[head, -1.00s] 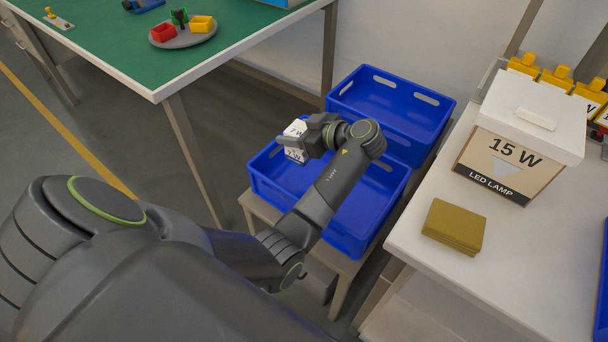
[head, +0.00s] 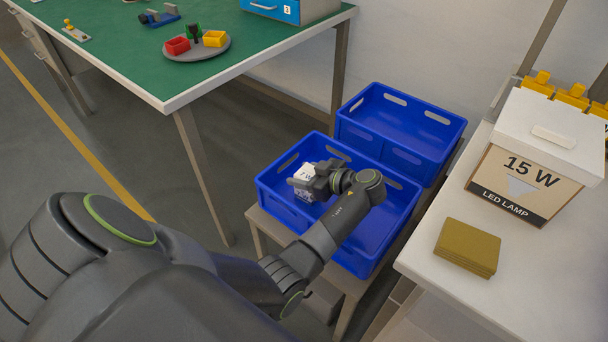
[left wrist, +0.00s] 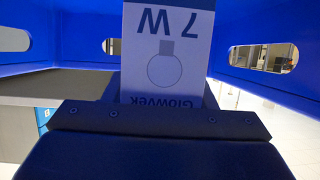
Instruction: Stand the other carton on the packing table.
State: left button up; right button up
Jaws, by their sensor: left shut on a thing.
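A small white carton (head: 304,182) marked "7 W" is inside the front blue crate, near its left side. My left gripper (head: 305,186) is shut on it. In the left wrist view the carton (left wrist: 167,50) shows a bulb outline and the name Glowvek, upside down in the picture, with the blue crate walls around it. I cannot tell whether the carton touches the crate floor. The larger "15 W" LED lamp carton (head: 526,183) stands upright on the white table (head: 425,258) at the right. My right gripper is not in view.
The front blue crate (head: 345,262) sits on a low stand, with another blue crate (head: 405,125) behind it, empty where visible. A stack of brown cards (head: 467,247) lies on the white table. A green-topped bench (head: 120,60) holds a round tray (head: 197,53) with small bins.

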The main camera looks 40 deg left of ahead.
pick_arm(q)
jog(key=shift+f, duration=0.1)
jog(key=o, duration=1)
